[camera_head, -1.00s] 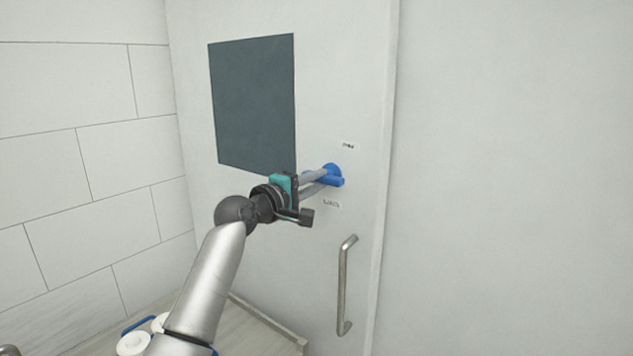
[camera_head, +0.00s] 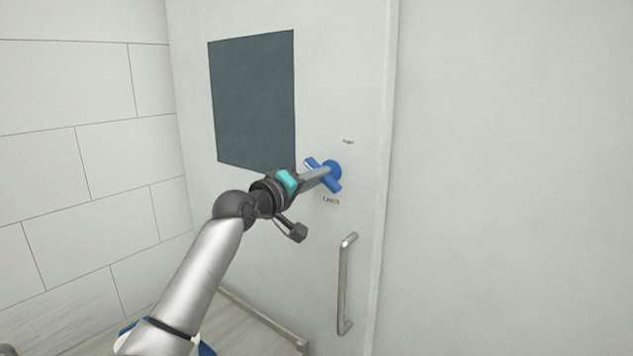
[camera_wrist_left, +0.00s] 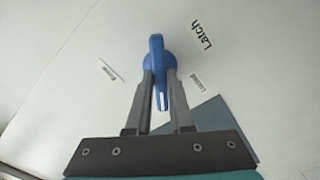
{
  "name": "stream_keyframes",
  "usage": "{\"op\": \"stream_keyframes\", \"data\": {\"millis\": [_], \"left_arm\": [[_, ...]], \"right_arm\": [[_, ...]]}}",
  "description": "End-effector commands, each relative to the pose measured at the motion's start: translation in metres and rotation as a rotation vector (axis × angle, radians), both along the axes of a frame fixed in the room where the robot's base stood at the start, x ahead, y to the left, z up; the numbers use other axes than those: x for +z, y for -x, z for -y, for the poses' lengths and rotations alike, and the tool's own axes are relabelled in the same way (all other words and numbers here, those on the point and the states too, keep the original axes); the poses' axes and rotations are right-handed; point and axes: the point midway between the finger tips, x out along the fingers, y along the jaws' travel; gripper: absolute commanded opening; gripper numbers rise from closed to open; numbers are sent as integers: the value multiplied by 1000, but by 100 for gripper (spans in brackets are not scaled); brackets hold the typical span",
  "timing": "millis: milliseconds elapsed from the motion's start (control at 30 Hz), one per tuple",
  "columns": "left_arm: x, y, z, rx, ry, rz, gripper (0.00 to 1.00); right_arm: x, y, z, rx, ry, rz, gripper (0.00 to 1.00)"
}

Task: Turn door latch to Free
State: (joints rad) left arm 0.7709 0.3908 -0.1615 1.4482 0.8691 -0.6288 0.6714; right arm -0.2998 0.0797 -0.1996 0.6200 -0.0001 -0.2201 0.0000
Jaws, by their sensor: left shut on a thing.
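The blue door latch (camera_head: 325,176) is on the white door (camera_head: 345,80), to the right of the dark panel. It is a round base with a bar-shaped handle, and the handle lies at a slant, from upper left to lower right in the head view. My left gripper (camera_head: 324,174) is shut on the latch handle. In the left wrist view, the fingers (camera_wrist_left: 160,85) lie on both sides of the blue handle (camera_wrist_left: 157,60). A "Latch" label (camera_wrist_left: 201,31) and two small labels surround the latch; the small ones are hard to read. My right gripper is not in view.
A vertical metal door handle (camera_head: 344,285) is below the latch. A dark rectangular panel (camera_head: 252,100) is on the door to the left. A tiled wall (camera_head: 80,180) stands left, and a low wooden surface (camera_head: 245,325) is below. Open wall is on the right.

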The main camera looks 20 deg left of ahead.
Motion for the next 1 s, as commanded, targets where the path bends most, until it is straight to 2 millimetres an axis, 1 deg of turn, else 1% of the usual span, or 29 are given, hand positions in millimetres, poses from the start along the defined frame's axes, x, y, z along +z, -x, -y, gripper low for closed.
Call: {"op": "stream_keyframes", "data": {"millis": [200,600,800,1000], "left_arm": [[-1,0,-1,1,-199,72,0],[0,0,-1,1,-555,201,0],[1,0,-1,1,-713,258,0],[0,0,-1,0,-835,302,0]], "right_arm": [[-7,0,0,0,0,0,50],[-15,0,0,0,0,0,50],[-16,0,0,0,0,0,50],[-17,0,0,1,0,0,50]]}}
